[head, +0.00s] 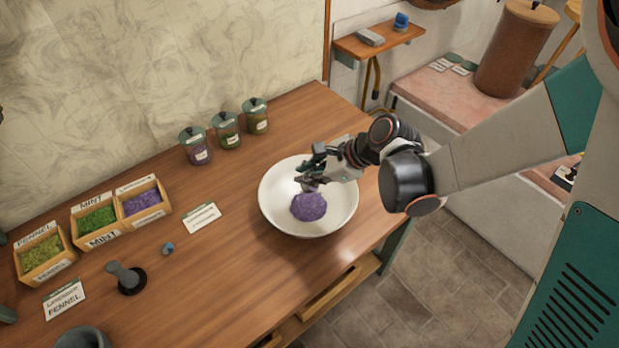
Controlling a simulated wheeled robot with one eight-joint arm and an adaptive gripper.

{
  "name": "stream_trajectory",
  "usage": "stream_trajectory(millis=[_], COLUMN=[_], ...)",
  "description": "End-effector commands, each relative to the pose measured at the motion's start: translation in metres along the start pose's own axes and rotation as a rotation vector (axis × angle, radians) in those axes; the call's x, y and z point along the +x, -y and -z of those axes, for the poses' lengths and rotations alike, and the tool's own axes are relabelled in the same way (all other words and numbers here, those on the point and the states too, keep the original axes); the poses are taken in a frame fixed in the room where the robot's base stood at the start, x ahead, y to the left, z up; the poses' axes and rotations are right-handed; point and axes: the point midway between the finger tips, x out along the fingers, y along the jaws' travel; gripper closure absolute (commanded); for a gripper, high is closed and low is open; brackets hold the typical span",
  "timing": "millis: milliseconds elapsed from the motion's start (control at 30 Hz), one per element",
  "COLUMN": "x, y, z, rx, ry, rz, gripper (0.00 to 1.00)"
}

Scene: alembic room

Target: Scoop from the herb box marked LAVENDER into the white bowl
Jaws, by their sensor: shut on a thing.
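The white bowl (279,216) stands on the wooden table with a heap of purple herb (308,207) in it. My gripper (314,170) is over the bowl, just behind the heap, shut on a small grey scoop (308,186). The fingers partly hide the scoop, and I cannot tell whether it holds anything or touches the heap. The box with purple herb, the lavender box (145,215), is the rightmost of three wooden boxes at the left; its label is too small to read surely.
The mint box (98,238) and fennel box (42,272) stand left of it. Three lidded jars (228,131) stand behind the bowl. A grey tool on a dark round base (126,279), a small blue object (168,249) and cards (201,218) lie in front. The middle table is mostly clear.

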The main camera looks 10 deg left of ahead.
Motion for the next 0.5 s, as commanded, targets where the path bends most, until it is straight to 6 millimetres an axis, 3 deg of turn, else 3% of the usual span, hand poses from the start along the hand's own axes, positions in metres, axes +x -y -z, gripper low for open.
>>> stream_trajectory(millis=[500], x=[0.0026], y=[-0.0009], z=[0.0028], rx=[0.028], ry=[0.199], rz=[0.043], gripper=[1.0])
